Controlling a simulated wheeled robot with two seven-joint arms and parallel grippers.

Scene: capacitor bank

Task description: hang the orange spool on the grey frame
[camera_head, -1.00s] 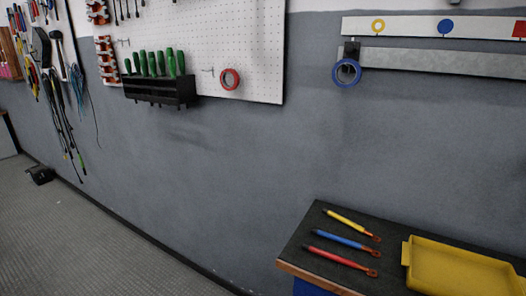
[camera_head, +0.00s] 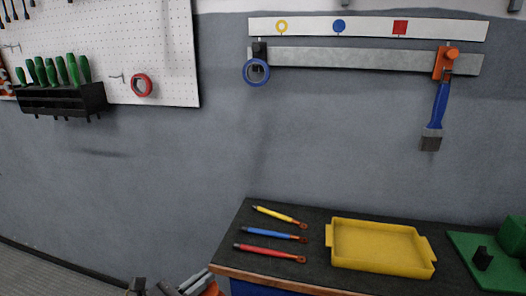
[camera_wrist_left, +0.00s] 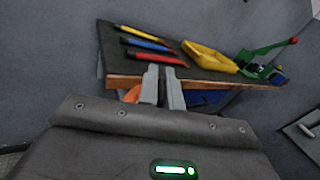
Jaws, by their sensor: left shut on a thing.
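My left gripper (camera_wrist_left: 162,82) shows from behind in the left wrist view, its two grey fingers close together. An orange piece (camera_wrist_left: 131,93), likely the spool, sticks out beside the left finger; the rest of it is hidden. In the head view my left gripper (camera_head: 196,280) is at the bottom edge, with the orange piece (camera_head: 211,290) partly cut off. It is in front of the workbench's left end. A long grey rail (camera_head: 350,58) is on the wall, well above the gripper; I cannot tell whether it is the grey frame. My right gripper is out of view.
A blue tape ring (camera_head: 257,72) and an orange holder (camera_head: 441,62) with a blue brush (camera_head: 438,108) hang at the rail. The workbench (camera_head: 300,218) holds three coloured tools and a yellow tray (camera_head: 380,248). The wall between is bare.

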